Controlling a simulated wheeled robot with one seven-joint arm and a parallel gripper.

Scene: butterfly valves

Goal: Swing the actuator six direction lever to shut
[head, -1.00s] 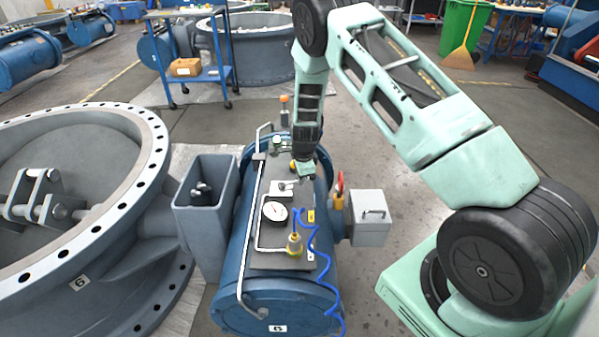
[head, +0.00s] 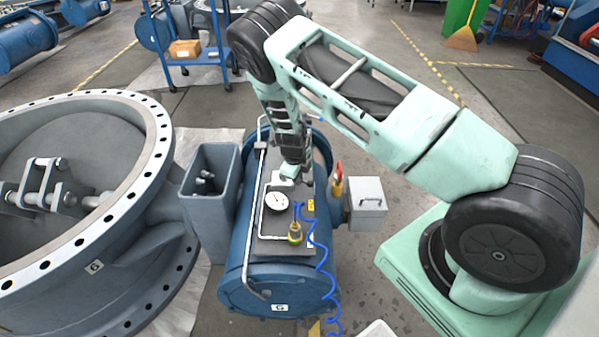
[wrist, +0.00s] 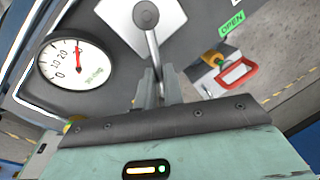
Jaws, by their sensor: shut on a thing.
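In the wrist view the direction lever (wrist: 153,45) is a grey bar on a round pivot over a white plate (wrist: 117,18). My gripper (wrist: 159,88) is shut on the lever's free end, with a finger on each side. A green OPEN label (wrist: 231,22) lies to the right of the lever. In the head view my gripper (head: 290,172) is low over the panel and hides most of the lever.
A pressure gauge (head: 277,201) sits near the lever, also in the wrist view (wrist: 76,63). A red-handled valve (head: 337,182) stands at the panel's right. A blue coiled hose (head: 322,262) hangs nearby. A grey box (head: 366,200) and a large flanged valve (head: 85,200) flank the actuator.

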